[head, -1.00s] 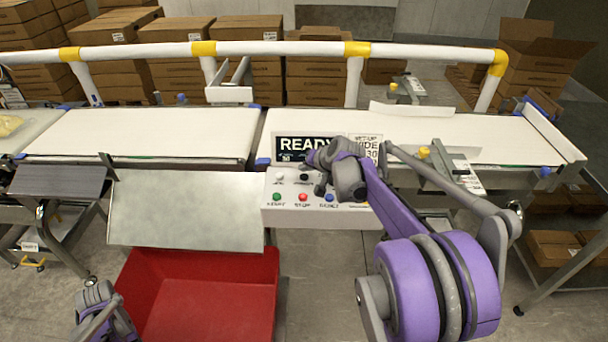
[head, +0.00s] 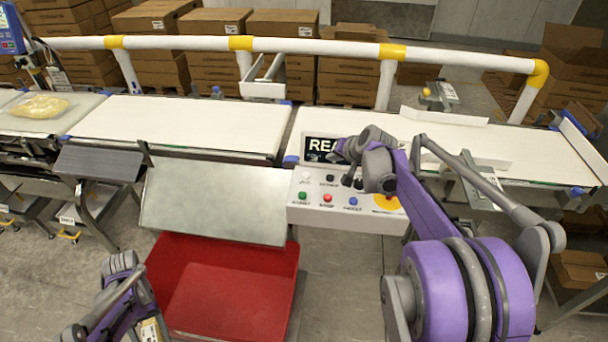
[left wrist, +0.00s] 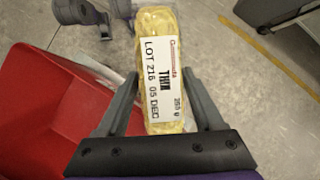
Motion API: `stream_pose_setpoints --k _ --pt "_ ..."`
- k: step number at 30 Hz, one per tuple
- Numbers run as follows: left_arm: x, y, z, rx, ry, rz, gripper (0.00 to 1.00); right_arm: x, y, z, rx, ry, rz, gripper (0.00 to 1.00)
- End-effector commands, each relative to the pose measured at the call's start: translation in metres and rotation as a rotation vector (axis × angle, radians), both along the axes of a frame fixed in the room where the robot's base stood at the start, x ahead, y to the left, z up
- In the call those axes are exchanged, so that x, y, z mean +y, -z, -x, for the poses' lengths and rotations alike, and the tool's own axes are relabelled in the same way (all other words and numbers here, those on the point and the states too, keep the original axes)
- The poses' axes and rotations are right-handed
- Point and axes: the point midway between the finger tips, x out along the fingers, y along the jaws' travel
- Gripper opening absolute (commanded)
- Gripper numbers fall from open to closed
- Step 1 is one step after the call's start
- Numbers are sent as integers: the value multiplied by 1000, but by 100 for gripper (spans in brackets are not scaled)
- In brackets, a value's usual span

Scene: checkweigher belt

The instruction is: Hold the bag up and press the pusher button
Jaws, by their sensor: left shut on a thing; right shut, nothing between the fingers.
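The bag (left wrist: 158,45), yellowish with a white label reading LOT 216, is between the fingers of my left gripper (left wrist: 160,105), which is shut on it. In the head view, only a bit of the bag's label (head: 151,330) shows beside my left arm, low at the left, by the red bin. The control box (head: 300,215) has white, black, green, red and blue buttons. The black button (head: 330,178) has a caption too small to read surely. My right gripper (head: 353,183) is shut and empty, fingertips over the panel just right of the black button. Contact cannot be told.
The red bin (head: 290,285) stands below a sloped metal plate (head: 215,200). White belts (head: 180,125) run behind, with another yellowish bag (head: 40,107) at far left. A white rail with yellow joints (head: 310,47) crosses behind the belts. A display partly hidden by my right arm shows REA.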

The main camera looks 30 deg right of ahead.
Motion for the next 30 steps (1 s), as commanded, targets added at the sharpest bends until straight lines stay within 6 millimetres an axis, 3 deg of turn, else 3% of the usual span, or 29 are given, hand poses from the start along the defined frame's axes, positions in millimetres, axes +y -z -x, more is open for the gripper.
stream_pose_setpoints --k 14,30 --pt "0 -7 -2 -3 0 0 0 0 -8 0 -1 0 0 0" --pt "0 -79 -29 -43 0 0 0 0 -89 -1 -4 1 0 0"
